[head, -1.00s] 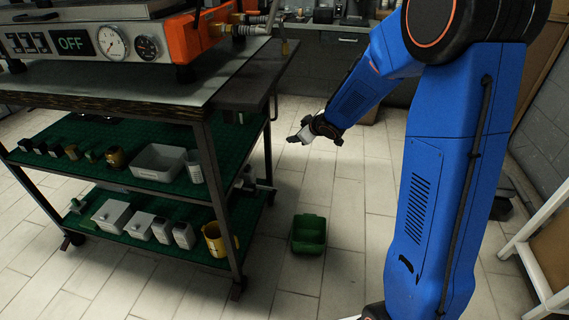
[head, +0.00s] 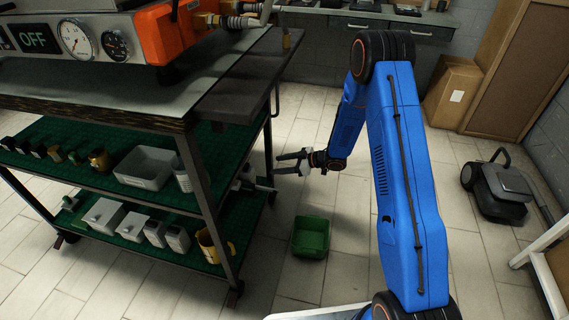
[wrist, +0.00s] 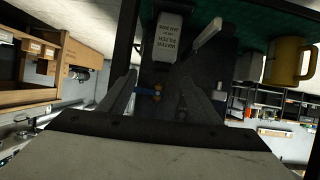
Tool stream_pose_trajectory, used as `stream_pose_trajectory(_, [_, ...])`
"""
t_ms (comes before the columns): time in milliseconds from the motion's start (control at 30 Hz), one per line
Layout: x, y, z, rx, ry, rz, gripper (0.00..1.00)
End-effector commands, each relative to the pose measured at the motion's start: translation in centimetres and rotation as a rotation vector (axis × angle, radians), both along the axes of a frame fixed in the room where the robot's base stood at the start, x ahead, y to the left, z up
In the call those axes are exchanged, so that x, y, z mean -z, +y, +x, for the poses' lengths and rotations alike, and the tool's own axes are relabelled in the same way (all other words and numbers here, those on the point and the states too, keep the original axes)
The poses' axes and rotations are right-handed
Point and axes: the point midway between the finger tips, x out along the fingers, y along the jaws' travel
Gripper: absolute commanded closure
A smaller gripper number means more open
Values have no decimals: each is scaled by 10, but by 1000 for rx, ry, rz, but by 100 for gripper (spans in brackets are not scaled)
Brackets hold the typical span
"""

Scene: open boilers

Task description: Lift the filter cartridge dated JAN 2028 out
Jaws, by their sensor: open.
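My gripper (head: 277,164) is open and empty, its fingers pointing left toward the near end of the cart. In the wrist view, which looks upside down, a pale box-shaped filter cartridge (wrist: 168,45) lies ahead of the open fingers (wrist: 160,80), apart from them. I cannot read the date. A pale bar-like piece (wrist: 207,35) is beside it. In the head view, several pale boxes (head: 155,232) stand on the cart's lower green shelf; I cannot read their labels.
A yellow mug (head: 212,245) stands near the lower shelf's end, and it also shows in the wrist view (wrist: 288,62). A grey tray (head: 145,168) is on the upper shelf. A green bin (head: 311,237) is on the floor. The cart leg (head: 207,205) is an obstacle.

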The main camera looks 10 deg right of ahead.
Motion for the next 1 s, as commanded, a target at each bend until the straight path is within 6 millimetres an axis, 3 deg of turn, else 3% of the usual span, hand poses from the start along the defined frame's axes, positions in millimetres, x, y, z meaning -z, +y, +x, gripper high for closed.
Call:
stream_pose_trajectory(367, [18,20,-5,-38,18,37,42])
stream_pose_trajectory(1000, [57,107,27,-37,18,36,42])
